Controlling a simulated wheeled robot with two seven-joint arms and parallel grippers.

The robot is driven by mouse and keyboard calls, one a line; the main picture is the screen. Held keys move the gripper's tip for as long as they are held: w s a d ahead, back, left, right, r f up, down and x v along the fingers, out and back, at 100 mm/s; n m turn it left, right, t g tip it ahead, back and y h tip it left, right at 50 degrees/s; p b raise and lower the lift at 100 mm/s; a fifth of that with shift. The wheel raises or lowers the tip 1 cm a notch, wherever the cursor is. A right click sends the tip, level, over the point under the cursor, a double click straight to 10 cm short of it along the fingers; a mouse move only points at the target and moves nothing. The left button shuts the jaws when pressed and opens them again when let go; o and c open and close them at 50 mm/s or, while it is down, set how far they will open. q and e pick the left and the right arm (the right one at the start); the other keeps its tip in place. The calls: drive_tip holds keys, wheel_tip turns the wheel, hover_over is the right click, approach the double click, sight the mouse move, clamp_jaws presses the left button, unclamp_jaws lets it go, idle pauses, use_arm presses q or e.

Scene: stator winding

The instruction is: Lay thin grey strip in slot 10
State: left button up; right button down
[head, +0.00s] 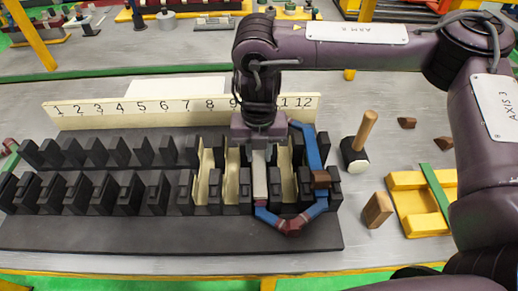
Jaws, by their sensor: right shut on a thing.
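The dark stator block (180,232) lies on the bench with two rows of black teeth. A cream number board (130,111) marked 1 to 12 stands behind it. My right gripper (260,150) is over the slot near number 10, pointing down, shut on the thin grey strip (260,183). The strip runs along that slot; I cannot tell whether it touches the bottom. A blue coil (313,150) with dark red parts loops around the right end teeth. My left gripper is not in view.
Cream liners (204,180) line some slots near 8, 9 and 11. To the right are a mallet (356,158), a wooden block (377,210) and a yellow tray (408,181) with a green strip (437,190). My right arm crosses above the right side.

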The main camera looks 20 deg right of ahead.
sight(259, 159)
drive_tip(key=shift+f, duration=0.2)
idle(0.3)
drive_tip(key=c, duration=1.1)
unclamp_jaws()
drive_tip(key=shift+o, duration=0.2)
drive_tip(key=shift+r, duration=0.1)
drive_tip(key=shift+r+p, duration=0.65)
drive_tip(key=shift+p, duration=0.2)
drive_tip(key=shift+r, duration=0.15)
wheel_tip(259, 159, up, 7)
drive_tip(key=p, duration=0.8)
drive_tip(key=shift+r, duration=0.15)
